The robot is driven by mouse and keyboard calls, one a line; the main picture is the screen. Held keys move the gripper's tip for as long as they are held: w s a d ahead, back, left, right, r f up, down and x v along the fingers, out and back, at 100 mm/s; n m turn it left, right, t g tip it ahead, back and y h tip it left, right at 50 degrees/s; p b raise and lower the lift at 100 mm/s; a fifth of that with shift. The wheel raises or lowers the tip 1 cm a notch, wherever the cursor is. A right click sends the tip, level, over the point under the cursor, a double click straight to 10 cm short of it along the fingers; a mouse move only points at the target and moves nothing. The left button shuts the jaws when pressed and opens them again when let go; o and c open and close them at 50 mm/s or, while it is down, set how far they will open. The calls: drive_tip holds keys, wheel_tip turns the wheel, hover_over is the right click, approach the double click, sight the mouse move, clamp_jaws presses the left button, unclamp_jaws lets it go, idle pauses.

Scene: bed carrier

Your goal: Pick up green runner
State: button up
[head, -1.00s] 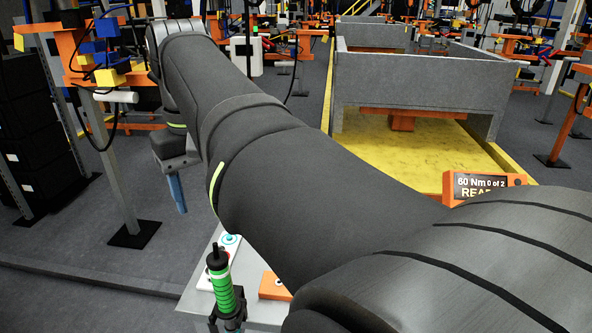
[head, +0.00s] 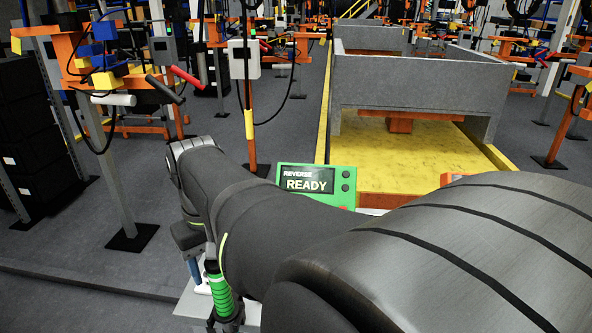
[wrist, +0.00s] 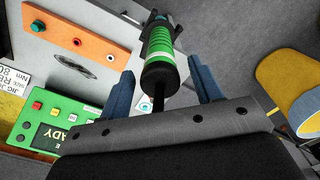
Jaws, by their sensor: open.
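The green runner (head: 222,296) is a ribbed green tool with black ends, standing at the grey stand in the lower left of the head view. In the wrist view the green runner (wrist: 158,47) points toward the camera, its near black end between my fingers. My gripper (wrist: 160,68) is open, with one blue finger on each side of the runner. A gap shows at the left finger; the right finger looks close, and I cannot tell if it touches. In the head view my gripper (head: 194,270) is beside the runner, and my arm hides part of it.
The grey stand (head: 190,308) carries a green panel reading REVERSE READY (head: 315,180). In the wrist view an orange block (wrist: 85,38) and the green panel (wrist: 48,122) lie left. A yellow cylinder (wrist: 290,80) is at right. A grey bed (head: 420,75) stands on a yellow platform behind.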

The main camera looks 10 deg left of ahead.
drive_tip(key=shift+f, duration=0.7)
clamp_jaws()
drive_tip(key=shift+r, duration=0.15)
wheel_tip(320, 180, up, 18)
idle(0.6)
idle(0.6)
